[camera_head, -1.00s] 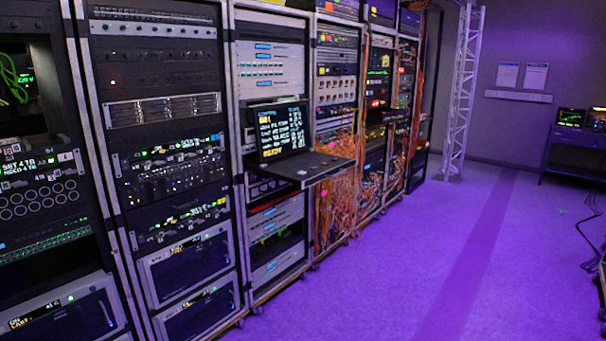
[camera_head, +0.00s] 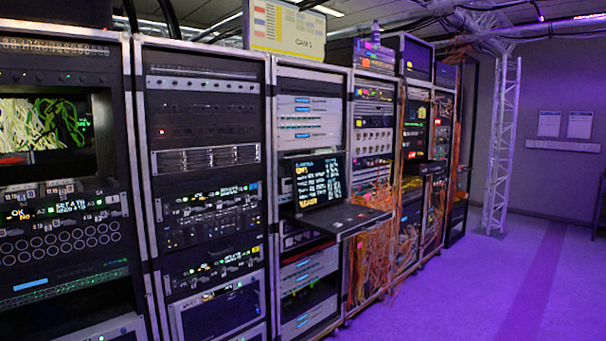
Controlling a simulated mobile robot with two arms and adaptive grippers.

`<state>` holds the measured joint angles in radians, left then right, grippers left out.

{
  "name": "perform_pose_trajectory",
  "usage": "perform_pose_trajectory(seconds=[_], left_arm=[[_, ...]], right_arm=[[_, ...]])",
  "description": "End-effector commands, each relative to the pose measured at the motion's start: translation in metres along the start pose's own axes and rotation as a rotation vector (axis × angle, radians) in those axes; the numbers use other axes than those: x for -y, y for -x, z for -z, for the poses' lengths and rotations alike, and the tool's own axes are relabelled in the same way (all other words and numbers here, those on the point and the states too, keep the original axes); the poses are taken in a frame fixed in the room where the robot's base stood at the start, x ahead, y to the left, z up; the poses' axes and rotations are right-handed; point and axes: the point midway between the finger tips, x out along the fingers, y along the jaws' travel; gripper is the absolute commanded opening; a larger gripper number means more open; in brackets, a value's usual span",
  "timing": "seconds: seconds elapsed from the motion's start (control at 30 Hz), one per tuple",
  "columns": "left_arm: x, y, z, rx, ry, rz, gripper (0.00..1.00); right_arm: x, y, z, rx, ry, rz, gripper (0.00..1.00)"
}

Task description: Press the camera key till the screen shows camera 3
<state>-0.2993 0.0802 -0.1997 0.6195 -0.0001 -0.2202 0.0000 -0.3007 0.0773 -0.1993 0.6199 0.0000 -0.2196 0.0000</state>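A pull-out console stands out from the third rack, with a dark screen (camera_head: 318,181) full of yellow and white text lines too small to read surely. Its tray (camera_head: 335,220) bears small dark and red parts; I cannot tell which, if any, is the camera key. At the far left rack, another opening or screen (camera_head: 42,124) shows pale and green cable-like strands; I cannot read a camera number on it. Neither of my grippers is in view.
A row of tall racks (camera_head: 206,115) runs from the left to the back. Orange cables (camera_head: 371,255) hang in bundles beside the console. A truss column (camera_head: 502,145) stands at the back; purple floor (camera_head: 470,285) is clear at right.

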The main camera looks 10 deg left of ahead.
Motion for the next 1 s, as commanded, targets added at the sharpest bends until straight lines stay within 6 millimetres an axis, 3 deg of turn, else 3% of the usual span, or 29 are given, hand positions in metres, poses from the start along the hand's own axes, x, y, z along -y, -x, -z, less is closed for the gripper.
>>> perform_pose_trajectory(seconds=[0.23,0.53,1.0], left_arm=[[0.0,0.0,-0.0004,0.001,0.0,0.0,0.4],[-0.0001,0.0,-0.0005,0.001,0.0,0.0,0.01],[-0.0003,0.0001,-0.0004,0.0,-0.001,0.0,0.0]], right_arm=[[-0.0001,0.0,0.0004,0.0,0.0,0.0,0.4],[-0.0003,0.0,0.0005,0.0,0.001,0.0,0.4],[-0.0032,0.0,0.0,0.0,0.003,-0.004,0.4]])
